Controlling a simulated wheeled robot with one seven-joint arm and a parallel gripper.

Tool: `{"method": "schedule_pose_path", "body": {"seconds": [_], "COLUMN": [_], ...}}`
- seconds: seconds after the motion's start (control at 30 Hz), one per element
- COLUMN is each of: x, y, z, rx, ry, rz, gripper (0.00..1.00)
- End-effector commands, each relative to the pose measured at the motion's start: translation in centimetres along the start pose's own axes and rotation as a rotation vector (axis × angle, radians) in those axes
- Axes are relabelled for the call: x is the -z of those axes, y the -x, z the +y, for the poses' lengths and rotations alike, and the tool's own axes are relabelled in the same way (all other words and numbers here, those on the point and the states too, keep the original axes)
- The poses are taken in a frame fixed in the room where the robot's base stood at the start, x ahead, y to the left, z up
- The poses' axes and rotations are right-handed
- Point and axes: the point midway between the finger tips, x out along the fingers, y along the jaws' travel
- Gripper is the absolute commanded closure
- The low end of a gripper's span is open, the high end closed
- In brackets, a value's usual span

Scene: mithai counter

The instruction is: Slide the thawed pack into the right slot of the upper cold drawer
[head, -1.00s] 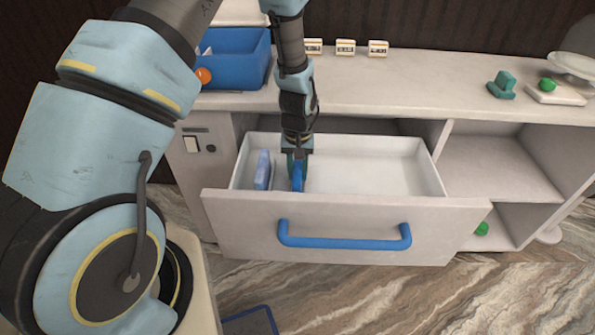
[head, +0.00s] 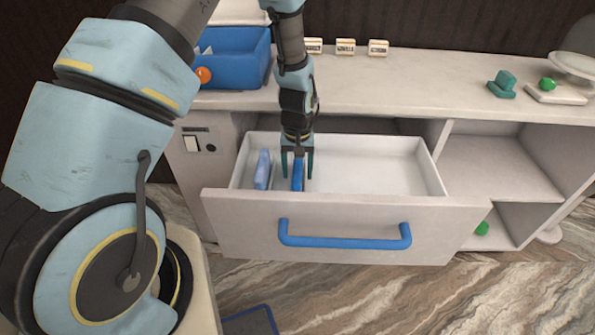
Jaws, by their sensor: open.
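The upper cold drawer (head: 395,183) is pulled open below the counter, with a blue bar handle (head: 345,241) on its front. Inside at the left stands a pale blue pack (head: 262,170). To its right a brighter blue pack (head: 297,173) stands on edge in the drawer. My gripper (head: 298,175) points down into the drawer, with its dark green fingers open, one on each side of the brighter blue pack. The front panel hides the bottom of both packs. I cannot tell which pack is the thawed one.
On the counter (head: 430,85) are a blue bin (head: 240,62) with an orange round thing (head: 203,75), small label cards (head: 345,47), a teal block (head: 502,84) and a white board (head: 556,95). The right part of the drawer is empty. Open shelves (head: 500,170) lie to the right.

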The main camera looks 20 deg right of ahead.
Motion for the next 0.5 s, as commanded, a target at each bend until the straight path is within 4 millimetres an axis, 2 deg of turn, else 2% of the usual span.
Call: {"method": "schedule_pose_path", "body": {"seconds": [0.5], "x": [0.1], "y": [8.6], "z": [0.1], "rx": [-0.002], "ry": [-0.001], "rz": [0.006], "gripper": [0.33]}}
